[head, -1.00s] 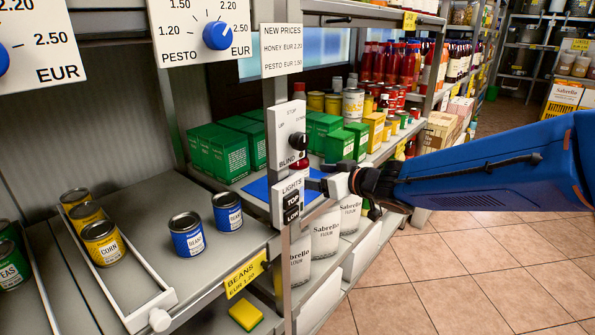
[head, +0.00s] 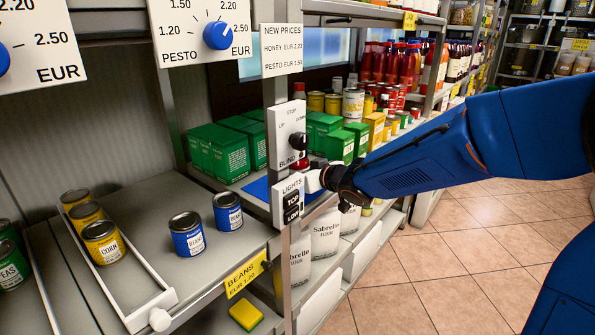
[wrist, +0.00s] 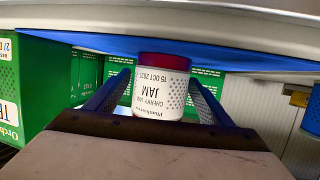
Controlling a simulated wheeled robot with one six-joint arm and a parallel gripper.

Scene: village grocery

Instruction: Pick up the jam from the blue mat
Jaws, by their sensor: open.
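The jam (wrist: 160,88) is a small jar with a dark red lid and a white label. It appears upside down in the wrist view, against the blue mat (wrist: 230,58). My gripper (wrist: 159,98) is open, with one blue finger on each side of the jar; I cannot tell whether they touch it. In the head view the blue mat (head: 257,188) lies on the shelf behind the post. A bit of the jam's red lid (head: 303,163) shows beside the switch panel. My gripper's fingertips are hidden behind the panel there.
The light switch panel (head: 290,200) and the blind panel (head: 291,135) stand on the post close by my gripper. Green boxes (head: 217,148) stand behind and left of the mat. Flour bags (head: 326,235) fill the shelf below. The aisle floor at right is clear.

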